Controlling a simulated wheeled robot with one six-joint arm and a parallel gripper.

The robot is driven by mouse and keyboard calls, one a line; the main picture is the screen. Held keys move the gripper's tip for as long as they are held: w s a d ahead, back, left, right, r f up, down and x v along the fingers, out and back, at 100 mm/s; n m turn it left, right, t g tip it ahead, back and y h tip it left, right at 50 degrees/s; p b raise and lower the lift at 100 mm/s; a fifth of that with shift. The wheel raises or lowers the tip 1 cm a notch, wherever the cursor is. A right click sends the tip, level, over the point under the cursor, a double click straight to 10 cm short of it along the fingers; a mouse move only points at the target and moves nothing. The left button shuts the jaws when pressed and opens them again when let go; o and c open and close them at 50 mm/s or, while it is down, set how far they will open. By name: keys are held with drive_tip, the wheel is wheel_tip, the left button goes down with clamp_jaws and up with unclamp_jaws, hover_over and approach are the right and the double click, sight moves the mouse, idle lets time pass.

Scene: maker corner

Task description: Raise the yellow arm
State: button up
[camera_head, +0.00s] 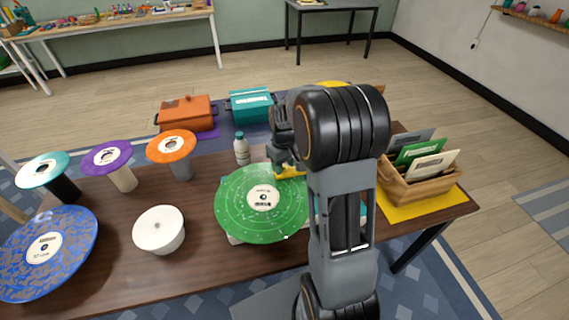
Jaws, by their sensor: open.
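The yellow arm (290,173) shows as a short yellow piece at the upper right edge of a green record (238,207), just below my gripper. The green record has a white label and lies flat on a turntable, mostly hidden under it. My gripper (283,160) is open and points down at the yellow arm. It looks very close, but I cannot tell whether the fingers touch it or stand around it. My own arm hides the right side of the turntable and part of the yellow arm.
Orange (172,146), purple (108,155) and teal (42,170) records sit on stands at left, near a blue record (75,235) and a white round stand (158,232). A white bottle (241,151) stands behind the green record. A wooden crate (436,188) of sleeves is at right.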

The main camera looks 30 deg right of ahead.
clamp_jaws()
idle(0.3)
drive_tip(key=shift+r, duration=0.1)
